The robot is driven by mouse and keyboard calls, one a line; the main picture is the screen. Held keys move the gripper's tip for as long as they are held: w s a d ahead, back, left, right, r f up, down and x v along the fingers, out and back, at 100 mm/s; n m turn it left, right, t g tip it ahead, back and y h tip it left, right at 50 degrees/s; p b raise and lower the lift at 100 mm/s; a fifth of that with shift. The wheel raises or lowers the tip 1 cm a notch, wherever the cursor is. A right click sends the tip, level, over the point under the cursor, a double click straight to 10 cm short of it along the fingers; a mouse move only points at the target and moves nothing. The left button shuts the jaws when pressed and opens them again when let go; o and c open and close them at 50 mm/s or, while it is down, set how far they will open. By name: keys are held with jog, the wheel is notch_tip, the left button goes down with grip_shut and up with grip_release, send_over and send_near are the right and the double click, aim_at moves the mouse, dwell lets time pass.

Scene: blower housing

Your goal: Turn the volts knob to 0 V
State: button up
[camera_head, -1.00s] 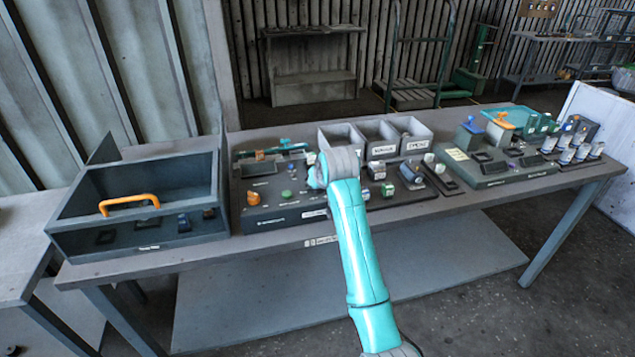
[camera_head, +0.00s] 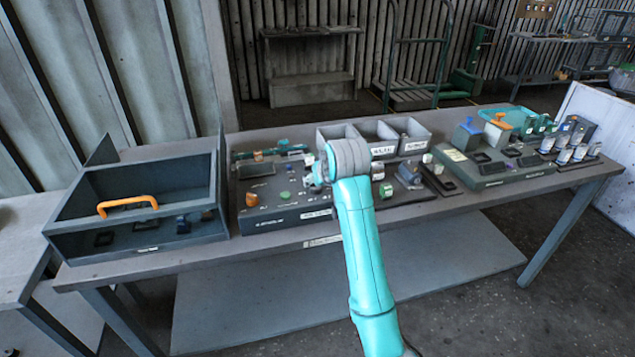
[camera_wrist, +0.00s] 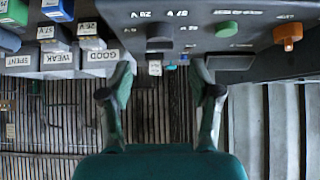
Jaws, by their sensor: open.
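The dark panel (camera_head: 262,215) stands on the table just left of my wrist. In the wrist view, which is upside down, it bears a black knob (camera_wrist: 160,32), a green knob (camera_wrist: 227,28) and an orange knob (camera_wrist: 288,35). Small volt markings are printed near the black and green knobs; I cannot read the setting or tell surely which is the volts knob. My gripper (camera_wrist: 160,93) is open and empty, its fingers apart and clear of the knobs. In the head view my gripper (camera_head: 313,178) is partly hidden by my wrist, above the panel.
Labelled slots with small cells (camera_wrist: 58,40) lie at the left of the wrist view, marked spent, weak and good. A grey open box with an orange handle (camera_head: 128,205) stands left. Grey bins (camera_head: 378,137) stand behind. A green board (camera_head: 495,172) with parts is right.

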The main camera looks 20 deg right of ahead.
jog(key=v, duration=0.5)
